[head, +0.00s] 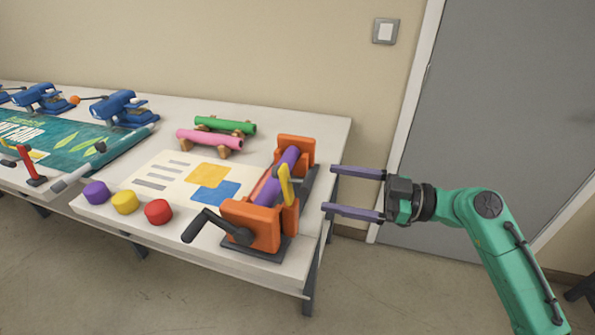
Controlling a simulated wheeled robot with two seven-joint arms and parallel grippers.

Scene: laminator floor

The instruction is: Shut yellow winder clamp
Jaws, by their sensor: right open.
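The orange winder (262,222) stands at the right end of the white table, with a purple roll (277,177) lying between its two end blocks. The yellow clamp (285,184) is a short bar standing up at the roll's right side, slightly tilted. It looks raised, not lying over the roll. A black crank (215,226) sticks out from the front block. My right gripper (331,189) comes in from the right. Its two purple fingers are spread and empty, pointing left, a short gap to the right of the clamp and winder. My left gripper is not in view.
A printed sheet (150,178) lies left of the winder. Purple, yellow and red knobs (158,211) line the front edge. Pink (208,139) and green (225,125) rolls rest on stands behind. Blue devices (122,108) stand far left. A grey door (500,110) is behind my right arm.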

